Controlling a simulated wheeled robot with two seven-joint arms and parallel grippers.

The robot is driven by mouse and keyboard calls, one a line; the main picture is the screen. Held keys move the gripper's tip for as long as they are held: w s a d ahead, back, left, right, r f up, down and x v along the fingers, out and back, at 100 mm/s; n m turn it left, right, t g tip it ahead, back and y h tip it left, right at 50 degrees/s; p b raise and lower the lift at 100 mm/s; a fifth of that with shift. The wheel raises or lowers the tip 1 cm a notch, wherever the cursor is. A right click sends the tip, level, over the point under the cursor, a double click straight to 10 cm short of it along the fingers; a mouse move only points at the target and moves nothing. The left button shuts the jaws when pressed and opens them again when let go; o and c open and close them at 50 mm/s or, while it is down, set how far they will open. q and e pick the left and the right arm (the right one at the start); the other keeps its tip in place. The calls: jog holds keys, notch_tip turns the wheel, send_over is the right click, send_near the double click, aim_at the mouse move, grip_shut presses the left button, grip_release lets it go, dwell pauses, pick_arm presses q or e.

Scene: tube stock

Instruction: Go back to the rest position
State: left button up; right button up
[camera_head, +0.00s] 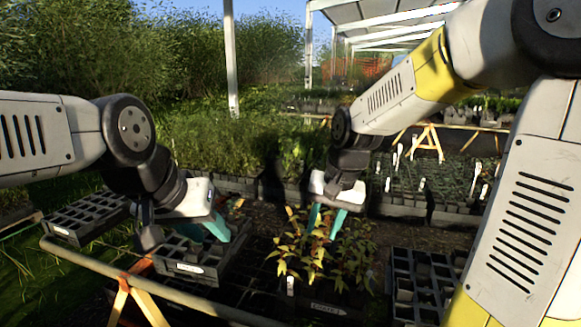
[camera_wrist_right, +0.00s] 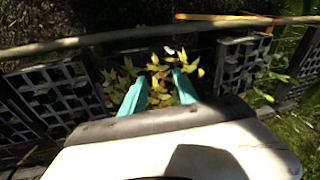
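My right gripper (camera_head: 333,224) hangs down above a tray of yellow-green and reddish seedlings (camera_head: 318,250) in the middle of the bench. Its two teal fingers are spread apart. In the right wrist view the gripper (camera_wrist_right: 160,92) is open, with the seedlings' leaves (camera_wrist_right: 130,72) showing beyond and between the fingertips. I see nothing gripped. My left gripper (camera_head: 207,230) is over the dark cell tray at the left, its teal fingers apart and pointing down to the right. I see nothing held between them.
A labelled dark cell tray (camera_head: 205,270) lies below my left gripper. Another empty tray (camera_head: 85,222) is further left. A dark tray (camera_head: 402,290) is right of the seedlings. A rail (camera_head: 160,279) runs along the bench front. More planted trays stand behind.

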jog(key=s+d+r+n+t, duration=0.1)
jog(key=s+d+r+t, duration=0.1)
jog(key=s, duration=0.4)
jog(key=s+d+r+n+t, duration=0.1)
jog(key=s+d+r, duration=0.3)
jog(key=s, duration=0.3)
jog(key=shift+s+d+r+n+t, duration=0.15)
jog(key=shift+d+r+n+t, duration=0.2)
jog(key=shift+r, duration=0.45)
